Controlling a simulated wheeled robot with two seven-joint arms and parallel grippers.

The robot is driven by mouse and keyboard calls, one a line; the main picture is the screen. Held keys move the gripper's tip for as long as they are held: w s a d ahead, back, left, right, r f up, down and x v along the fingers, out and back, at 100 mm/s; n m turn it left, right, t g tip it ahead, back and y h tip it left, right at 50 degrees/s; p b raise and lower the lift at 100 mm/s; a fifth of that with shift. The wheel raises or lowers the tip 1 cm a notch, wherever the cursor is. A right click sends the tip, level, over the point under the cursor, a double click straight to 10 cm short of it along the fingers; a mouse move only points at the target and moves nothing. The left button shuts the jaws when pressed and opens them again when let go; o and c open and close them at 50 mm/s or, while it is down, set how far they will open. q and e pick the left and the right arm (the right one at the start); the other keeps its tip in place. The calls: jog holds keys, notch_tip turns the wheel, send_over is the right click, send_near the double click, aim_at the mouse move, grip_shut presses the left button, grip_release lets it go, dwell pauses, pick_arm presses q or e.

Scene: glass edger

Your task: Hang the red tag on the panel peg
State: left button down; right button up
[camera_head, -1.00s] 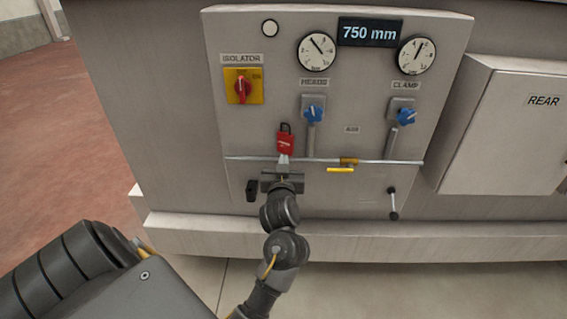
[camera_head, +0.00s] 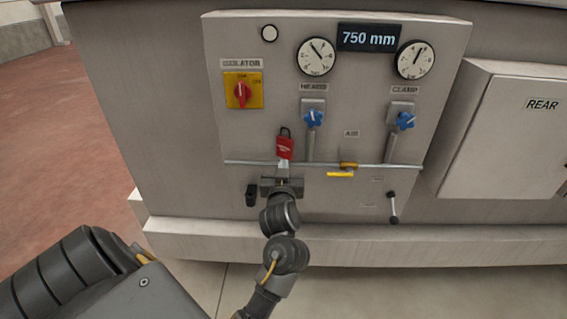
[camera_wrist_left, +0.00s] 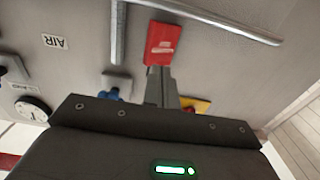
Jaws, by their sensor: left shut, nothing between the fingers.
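The red tag (camera_head: 284,148), a small red body with a dark loop at its top, is upright against the front of the grey panel (camera_head: 240,130), below and right of the isolator. It also shows in the left wrist view (camera_wrist_left: 163,45), just beyond my fingertips. My left gripper (camera_head: 283,163) is shut and empty, with its fingertips at the tag's lower edge; I cannot tell if they touch. The panel peg is not distinguishable; the tag's loop is at the spot above it. My right gripper is not in view.
A thin pipe (camera_head: 320,163) with a yellow-handled valve (camera_head: 340,174) crosses the panel beside the gripper. The red isolator switch (camera_head: 240,92), two blue knobs, gauges and a black lever (camera_head: 393,206) stick out nearby. A grey REAR box (camera_head: 510,130) stands at the right.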

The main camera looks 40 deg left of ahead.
pick_arm(q)
jog(key=shift+w+a, duration=0.15)
jog(key=shift+w, duration=0.05)
jog(key=shift+b+x, duration=0.55)
jog(key=shift+x, duration=2.6)
jog(key=shift+p+v, duration=1.2)
jog(key=shift+v, duration=0.4)
dwell(0.8)
jog(key=p, duration=0.3)
send_near(285, 148)
jog(key=shift+v, duration=1.05)
jog(key=shift+s+d+p, duration=0.35)
jog(key=shift+s, duration=0.1)
jog(key=shift+r, duration=0.1)
